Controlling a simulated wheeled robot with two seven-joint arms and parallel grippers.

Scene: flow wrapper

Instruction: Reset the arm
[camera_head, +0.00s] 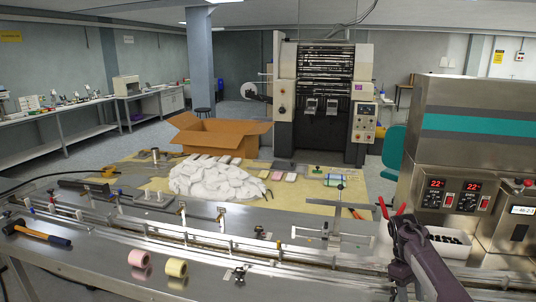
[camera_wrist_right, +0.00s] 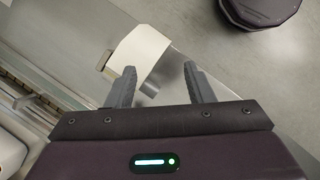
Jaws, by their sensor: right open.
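My right arm comes in at the lower right of the head view, and its gripper (camera_head: 405,222) is over the right end of the metal conveyor bench (camera_head: 330,285). In the right wrist view the gripper (camera_wrist_right: 159,67) has its two grey fingers spread, with nothing held between them. A white curved object (camera_wrist_right: 140,50) lies beyond the fingertips, apart from them. My left arm and gripper do not show.
A white bin with dark pieces (camera_head: 447,237) stands beside my right gripper, near the steel machine with red displays (camera_head: 460,150). A pink roll (camera_head: 139,258), a yellow roll (camera_head: 176,267) and a hammer (camera_head: 38,233) lie on the bench's left. White bags (camera_head: 215,180) are piled behind.

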